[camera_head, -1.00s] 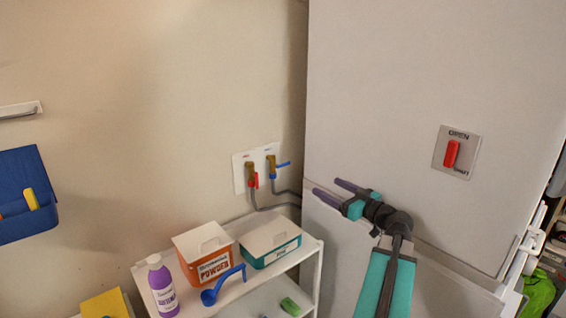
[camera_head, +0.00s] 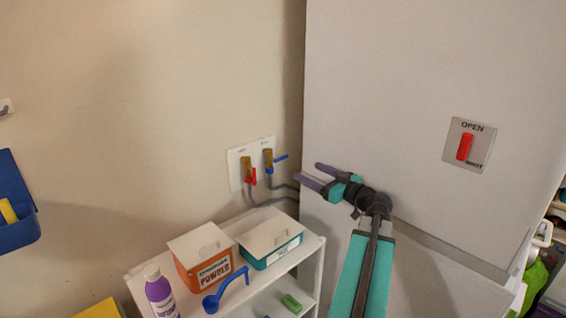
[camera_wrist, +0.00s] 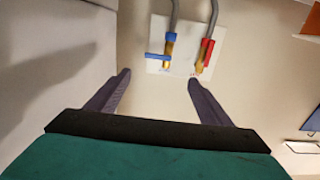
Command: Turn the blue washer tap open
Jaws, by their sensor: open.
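The blue washer tap (camera_head: 280,158) is on a white wall plate (camera_head: 233,172), right of the red tap (camera_head: 253,177). Its blue lever points out to the right, roughly level. In the wrist view the picture is turned over, so the blue tap (camera_wrist: 158,56) lies left of the red tap (camera_wrist: 207,50), both beyond my fingers. My gripper (camera_head: 309,173) is open and empty, to the right of the blue tap and apart from it. In the wrist view my gripper (camera_wrist: 160,88) has its two fingers spread wide with only wall between them.
A white shelf (camera_head: 318,262) below the taps holds an orange powder box (camera_head: 205,265), a teal box (camera_head: 270,240), a blue scoop (camera_head: 225,290) and a purple bottle (camera_head: 160,292). A large white panel with a red OPEN switch (camera_head: 465,147) stands right. Grey hoses (camera_head: 265,201) hang below the taps.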

